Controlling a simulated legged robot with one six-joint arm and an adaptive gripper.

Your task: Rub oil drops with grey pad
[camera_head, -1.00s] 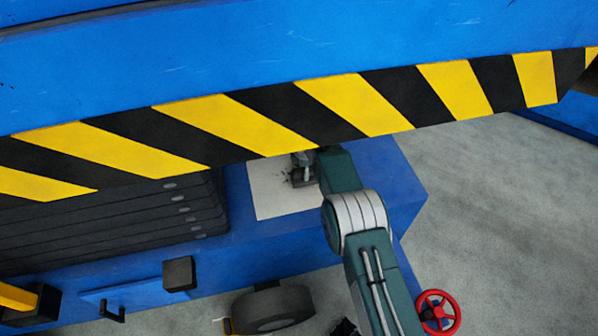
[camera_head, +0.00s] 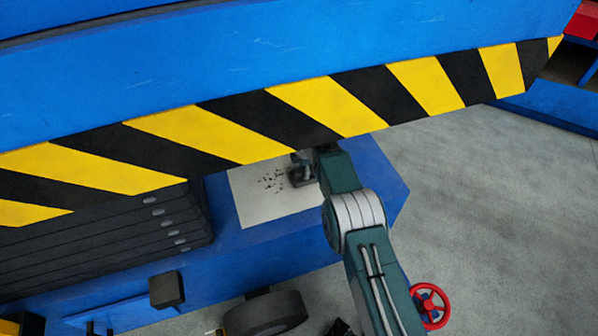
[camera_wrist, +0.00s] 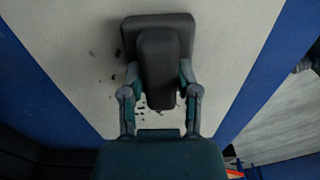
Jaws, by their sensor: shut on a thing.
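The dark grey pad (camera_wrist: 128,33) with a raised grip is in my gripper (camera_wrist: 159,77), whose fingers are shut on both sides of the grip. In the head view the pad (camera_head: 297,178) is over the right part of the pale panel (camera_head: 250,208), partly hidden by my arm and the striped beam. Small dark oil drops (camera_head: 271,182) lie on the panel to the left of the pad. The wrist view shows drops (camera_wrist: 116,72) left of the pad and more between the fingers. I cannot tell whether the pad touches the panel.
A yellow-black striped beam (camera_head: 340,105) crosses above the panel. A stack of dark slabs (camera_head: 90,240) stands left of it, on the blue base (camera_head: 270,260). A red handwheel (camera_head: 430,306) is at lower right. Open grey floor (camera_head: 480,190) lies to the right.

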